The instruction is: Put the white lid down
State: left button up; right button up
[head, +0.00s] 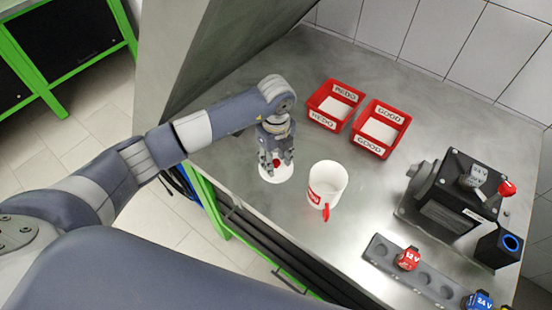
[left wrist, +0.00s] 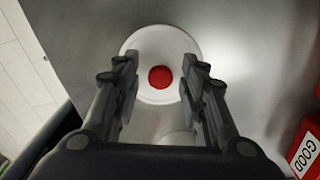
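The white lid (head: 270,176) is a round disc with a red knob, lying flat on the metal table top near its front left edge. In the left wrist view the lid (left wrist: 138,45) is at the upper middle, with its red knob (left wrist: 160,77) showing between my fingers. My left gripper (head: 276,160) points down over the lid. Its fingers (left wrist: 160,75) stand apart on either side of the knob, with a visible gap to it. My right gripper is not in view.
A white mug (head: 328,181) with a red handle stands right of the lid. Red trays marked REDO (head: 323,122) and GOOD (head: 369,148) stand behind. A dark pump unit (head: 450,205) and a grey holder (head: 430,283) with a red 12 V block (head: 407,259) are at the right.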

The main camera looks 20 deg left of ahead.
aim_at(276, 163)
pick_arm(q)
jog(key=shift+r, duration=0.35)
notch_tip(276, 163, up, 12)
jog(key=b, duration=0.4)
jog(key=shift+f, duration=0.25)
jog(key=shift+s+f, duration=0.1)
